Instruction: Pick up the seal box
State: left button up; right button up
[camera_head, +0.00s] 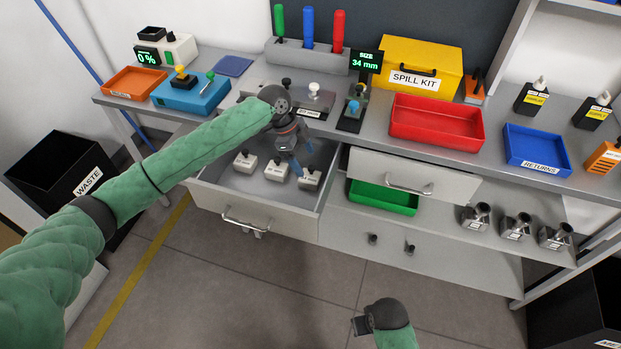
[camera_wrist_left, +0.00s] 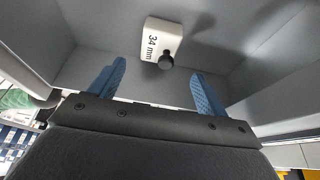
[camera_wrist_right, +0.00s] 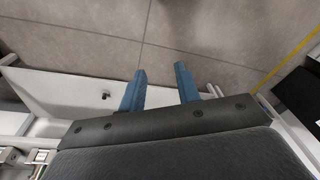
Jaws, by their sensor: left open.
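The open drawer (camera_head: 225,200) holds three small white boxes with black knobs: a left one (camera_head: 245,162), a middle one (camera_head: 276,172) and a right one (camera_head: 309,181). In the left wrist view, a white seal box (camera_wrist_left: 161,40) marked "34 mm" stands in the drawer, beyond the fingertips. My left gripper (camera_head: 297,165) is open and empty, over the drawer beside the right box. It also shows in the left wrist view (camera_wrist_left: 157,85). My right gripper (camera_wrist_right: 160,80) has its fingers apart with nothing between them, low in front of the bench.
A size display (camera_head: 366,62) reads "34 mm". A second drawer (camera_head: 413,177) to the right is slightly open, above a green tray (camera_head: 383,197). A red tray (camera_head: 436,122) and a blue returns tray (camera_head: 536,148) stand on the bench. The floor in front is clear.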

aim_at(311, 176)
pick_arm(q)
jog(key=shift+p+x, duration=0.3)
jog(key=shift+x, duration=0.85)
jog(key=x, duration=0.1)
jog(key=p+x, duration=0.2)
jog(key=x, duration=0.1)
jog(key=shift+s+a+f, duration=0.1)
jog(key=shift+a+f, duration=0.1)
jog(key=shift+a, duration=0.15)
jog(key=shift+d+f, duration=0.2)
jog(key=shift+f, duration=0.3)
pick_arm(e)
notch_tip(311, 176, down, 12)
jog(key=s+d, duration=0.1)
jog(key=shift+s+f, duration=0.15)
jog(key=shift+s, duration=0.05)
pick_arm(q)
jog(key=c, duration=1.1)
